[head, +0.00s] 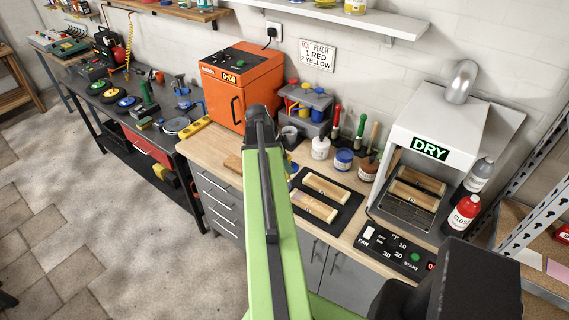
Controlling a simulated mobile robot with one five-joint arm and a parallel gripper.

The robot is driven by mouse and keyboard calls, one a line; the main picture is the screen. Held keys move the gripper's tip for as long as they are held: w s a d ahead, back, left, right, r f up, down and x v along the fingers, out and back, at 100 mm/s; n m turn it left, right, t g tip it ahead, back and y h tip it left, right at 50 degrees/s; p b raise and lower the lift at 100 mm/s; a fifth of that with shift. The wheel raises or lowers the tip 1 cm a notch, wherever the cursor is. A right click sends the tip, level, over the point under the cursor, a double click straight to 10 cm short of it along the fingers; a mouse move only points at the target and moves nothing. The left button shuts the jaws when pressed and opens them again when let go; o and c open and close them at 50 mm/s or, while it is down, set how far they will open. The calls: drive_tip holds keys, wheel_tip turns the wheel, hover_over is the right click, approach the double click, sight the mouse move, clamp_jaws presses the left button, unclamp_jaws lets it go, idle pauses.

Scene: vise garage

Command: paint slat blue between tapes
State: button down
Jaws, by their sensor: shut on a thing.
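Two pale wooden slats lie on a black mat (337,224) on the workbench: a far slat (327,187) and a near slat (314,207). My arm covers the left part of the mat. Tapes and paint on the slats are too small to tell. A blue-labelled jar (343,160) stands behind the mat, between a white jar (320,148) and a brown jar (367,171). Brushes with red (336,117), green (360,127) and wooden handles (373,137) stand upright behind the jars. My gripper is hidden behind my green arm.
A white drying booth (437,118) reading DRY stands right of the mat, with slats (415,190) on its rack. Bottles (462,213) stand at its right. An orange oven (242,87) and grey bins (305,108) stand at the back. A sign (317,56) hangs above.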

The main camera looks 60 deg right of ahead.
drive_tip(key=s, duration=0.6)
drive_tip(key=shift+s+a, duration=0.3)
drive_tip(key=shift+a, duration=0.15)
drive_tip(key=w+d, duration=0.2)
drive_tip(key=w, duration=1.4)
drive_tip(key=shift+w+f+b, duration=0.35)
idle(1.2)
drive_tip(key=shift+d+r, duration=0.1)
wheel_tip(320, 180, up, 6)
drive_tip(key=p, duration=0.6)
